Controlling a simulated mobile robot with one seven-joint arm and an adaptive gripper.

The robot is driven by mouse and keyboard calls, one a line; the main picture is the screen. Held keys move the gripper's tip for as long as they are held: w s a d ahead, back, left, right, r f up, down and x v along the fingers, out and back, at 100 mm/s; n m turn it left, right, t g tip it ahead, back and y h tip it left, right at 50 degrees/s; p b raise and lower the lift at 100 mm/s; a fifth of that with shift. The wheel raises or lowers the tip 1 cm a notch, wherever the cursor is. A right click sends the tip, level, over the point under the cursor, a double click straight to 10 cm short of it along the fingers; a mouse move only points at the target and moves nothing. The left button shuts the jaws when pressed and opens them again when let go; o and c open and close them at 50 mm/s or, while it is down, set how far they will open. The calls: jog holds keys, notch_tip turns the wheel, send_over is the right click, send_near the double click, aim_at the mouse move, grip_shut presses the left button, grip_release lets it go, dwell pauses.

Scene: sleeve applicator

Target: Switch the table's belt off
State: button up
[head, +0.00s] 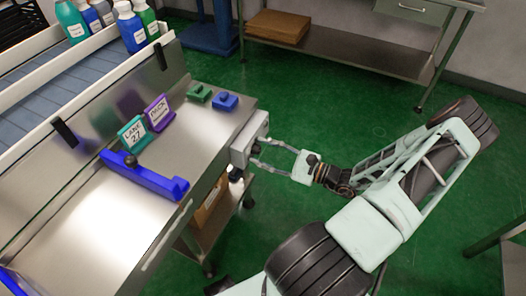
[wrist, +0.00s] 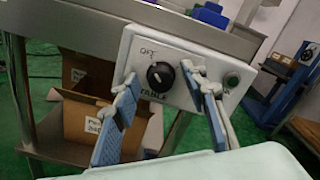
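The grey control box (head: 249,140) sits on the end of the steel table (head: 205,125). In the wrist view its pale panel (wrist: 140,50) carries a black round knob (wrist: 160,75) with "OFF" written above it and a partly hidden label below. I cannot tell clearly which way the knob points.
The blue-grey belt (head: 70,88) runs behind the table, with several bottles (head: 130,28) at its far end. Small signs (head: 132,133), a blue bracket (head: 140,176) and blocks (head: 225,101) are on the table. A cardboard box (wrist: 85,118) sits on the shelf below.

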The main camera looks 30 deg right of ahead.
jog(key=shift+s+d, duration=0.1)
jog(key=v, duration=1.1)
jog(key=shift+s+d, duration=0.3)
